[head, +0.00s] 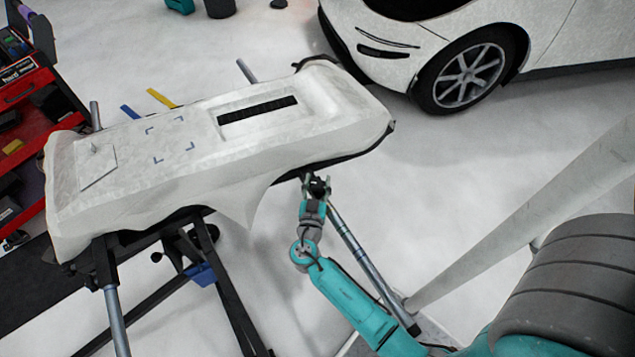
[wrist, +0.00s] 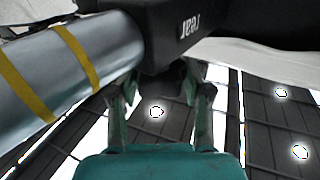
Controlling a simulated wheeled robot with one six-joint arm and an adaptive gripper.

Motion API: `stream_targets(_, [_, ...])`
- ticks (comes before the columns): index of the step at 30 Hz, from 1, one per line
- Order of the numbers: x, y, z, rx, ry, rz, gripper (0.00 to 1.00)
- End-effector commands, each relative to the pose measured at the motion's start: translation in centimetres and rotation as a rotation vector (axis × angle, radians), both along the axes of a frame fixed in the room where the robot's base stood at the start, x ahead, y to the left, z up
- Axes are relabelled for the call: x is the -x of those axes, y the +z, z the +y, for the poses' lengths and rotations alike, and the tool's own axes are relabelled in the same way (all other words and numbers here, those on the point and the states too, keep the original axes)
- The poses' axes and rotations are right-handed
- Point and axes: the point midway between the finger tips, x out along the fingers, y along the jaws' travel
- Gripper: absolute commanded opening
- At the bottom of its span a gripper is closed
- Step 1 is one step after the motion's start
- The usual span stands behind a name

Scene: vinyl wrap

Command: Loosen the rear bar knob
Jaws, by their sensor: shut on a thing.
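In the wrist view a black clamp block (wrist: 160,35) carries the upside-down word "rear". A dark knob (wrist: 172,84) sits under it, partly hidden by my fingers. My gripper (wrist: 165,90) has its two teal fingers on either side of the knob and is shut on it. A silver bar (wrist: 70,65) with yellow bands runs from the block to the left. In the head view my gripper (head: 318,187) is small, under the right end of the white-wrapped panel, at the top of the silver bar (head: 362,257). The knob itself is too small to make out there.
The white-wrapped panel (head: 235,165) lies on a black stand (head: 215,270), its loose film hanging close to my gripper. A white car (head: 480,60) stands at back right. A red tool cart (head: 28,85) is at left. Pale floor lies open between panel and car.

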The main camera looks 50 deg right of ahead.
Motion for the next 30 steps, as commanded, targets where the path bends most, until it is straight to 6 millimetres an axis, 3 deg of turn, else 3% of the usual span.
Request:
stream_targets(12, [0.12,-0.07,-0.12,0.001,0.256,0.002,0.14])
stream_targets(30, [-0.01,-0.11,0.03,0.000,0.391,0.002,0.14])
